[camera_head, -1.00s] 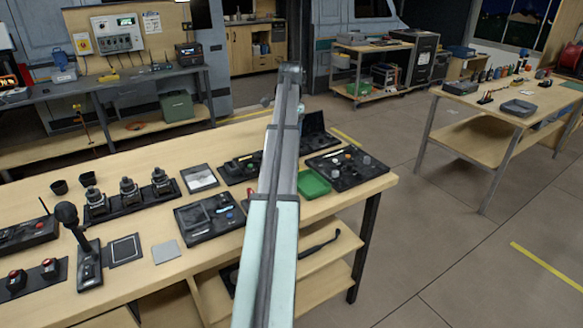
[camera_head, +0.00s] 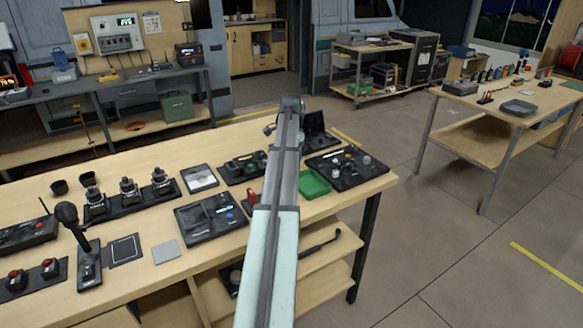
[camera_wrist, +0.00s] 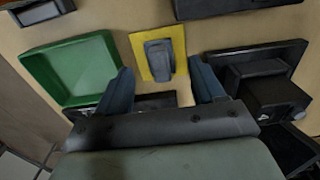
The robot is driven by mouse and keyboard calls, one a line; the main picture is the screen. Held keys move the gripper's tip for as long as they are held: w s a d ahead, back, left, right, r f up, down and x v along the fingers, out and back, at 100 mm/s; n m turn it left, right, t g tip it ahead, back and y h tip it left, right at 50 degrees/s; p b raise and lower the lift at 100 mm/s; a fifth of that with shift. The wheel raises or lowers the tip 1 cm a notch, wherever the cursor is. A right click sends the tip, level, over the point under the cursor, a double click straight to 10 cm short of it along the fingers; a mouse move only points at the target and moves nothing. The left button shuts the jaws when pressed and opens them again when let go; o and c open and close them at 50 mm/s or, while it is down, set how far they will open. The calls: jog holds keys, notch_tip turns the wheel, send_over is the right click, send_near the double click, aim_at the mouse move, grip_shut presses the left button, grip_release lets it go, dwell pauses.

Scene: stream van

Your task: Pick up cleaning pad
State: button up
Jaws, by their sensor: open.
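In the wrist view a small blue-grey block (camera_wrist: 159,60) lies on a yellow square (camera_wrist: 146,43); the block seems to be the cleaning pad, though I cannot be sure. My gripper (camera_wrist: 161,66) is open and empty. Its two dark blue fingers show to the left and right of the block, apart from it; the height between them is hard to tell. In the head view my arm hides the block, the yellow square and my gripper.
A green tray (camera_wrist: 75,67) lies left of the yellow square; it also shows in the head view (camera_head: 314,184). A black device (camera_wrist: 277,97) stands close on the right. The wooden workbench (camera_head: 140,182) holds several black panels, a microphone-like stick and a grey square (camera_head: 166,251).

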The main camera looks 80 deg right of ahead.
jog(key=shift+f, duration=1.6)
jog(key=shift+c, duration=0.3)
jog(key=c, duration=1.1)
